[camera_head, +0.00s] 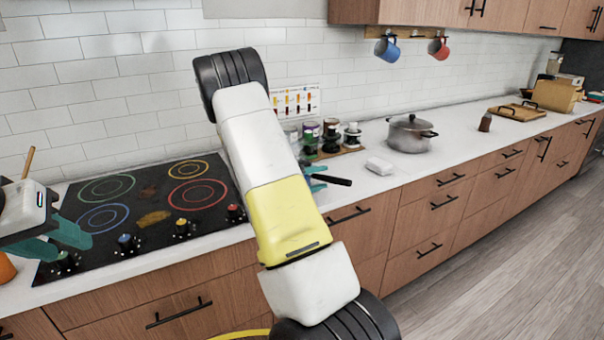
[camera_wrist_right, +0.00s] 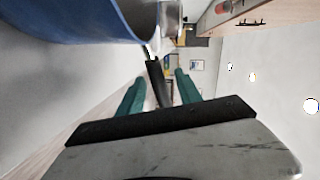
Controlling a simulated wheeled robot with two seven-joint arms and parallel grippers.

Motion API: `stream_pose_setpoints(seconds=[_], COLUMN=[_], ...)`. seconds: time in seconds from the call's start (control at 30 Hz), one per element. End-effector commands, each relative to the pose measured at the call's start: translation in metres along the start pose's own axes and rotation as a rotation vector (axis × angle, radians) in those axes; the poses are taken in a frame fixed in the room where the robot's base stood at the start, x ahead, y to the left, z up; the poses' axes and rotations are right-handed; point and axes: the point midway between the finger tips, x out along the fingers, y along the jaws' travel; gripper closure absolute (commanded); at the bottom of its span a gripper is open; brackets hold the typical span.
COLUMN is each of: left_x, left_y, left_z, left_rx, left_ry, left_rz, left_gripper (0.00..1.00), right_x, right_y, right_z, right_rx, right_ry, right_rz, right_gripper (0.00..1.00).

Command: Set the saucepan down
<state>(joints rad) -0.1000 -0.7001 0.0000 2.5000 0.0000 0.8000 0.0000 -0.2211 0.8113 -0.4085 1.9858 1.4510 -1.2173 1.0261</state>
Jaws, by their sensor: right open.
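The saucepan shows in the right wrist view as a blue curved body (camera_wrist_right: 75,22) at the upper left, with a dark handle (camera_wrist_right: 157,82). In the head view, my right arm hides its body, and only the black handle end (camera_head: 332,180) shows over the counter. My right gripper (camera_wrist_right: 158,92) is open, with a teal finger on each side of the handle and gaps between. It is mostly hidden behind my arm in the head view. I cannot tell what the pan rests on. My left gripper (camera_head: 62,242) is at the left edge, its teal fingers apart and empty.
A black cooktop (camera_head: 150,205) with coloured rings lies left of my right arm. Jars (camera_head: 331,137), a white block (camera_head: 379,166) and a lidded grey pot (camera_head: 408,136) stand on the white counter. Clear counter (camera_head: 460,145) lies right of the pot.

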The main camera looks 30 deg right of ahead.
Motion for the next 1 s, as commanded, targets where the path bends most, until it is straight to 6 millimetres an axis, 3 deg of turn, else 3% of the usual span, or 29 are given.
stream_pose_setpoints(seconds=[0.1, 0.3, 0.57, 0.67, 0.77, 0.9, 1.0], left_x=[0.0, 0.0, 0.0, 0.0, 0.0, 0.0, 0.0], left_y=[0.0, 0.0, 0.0, 0.0, 0.0, 0.0, 0.0], left_z=[0.0, 0.0, 0.0, 0.0, 0.0, 0.0, 0.0], left_rx=[0.0, 0.0, 0.0, 0.0, 0.0, 0.0, 0.0], left_ry=[0.0, 0.0, 0.0, 0.0, 0.0, 0.0, 0.0], left_rz=[0.0, 0.0, 0.0, 0.0, 0.0, 0.0, 0.0], left_gripper=[0.64, 0.64, 0.64, 0.64, 0.64, 0.64, 0.64], right_x=[-0.029, -0.062, -0.078, -0.086, -0.107, -0.164, -0.217], right_y=[-0.001, 0.0, -0.007, -0.021, -0.043, -0.085, -0.114], right_z=[0.001, 0.0, 0.011, 0.033, 0.059, 0.079, 0.071], right_rx=[0.001, 0.001, -0.007, -0.036, -0.09, -0.224, -0.361], right_ry=[-0.003, -0.001, -0.072, -0.23, -0.455, -0.833, -1.106], right_rz=[0.0, -0.001, 0.044, 0.119, 0.186, 0.205, 0.15], right_gripper=[0.59, 0.59, 0.59, 0.59, 0.59, 0.59, 0.59])
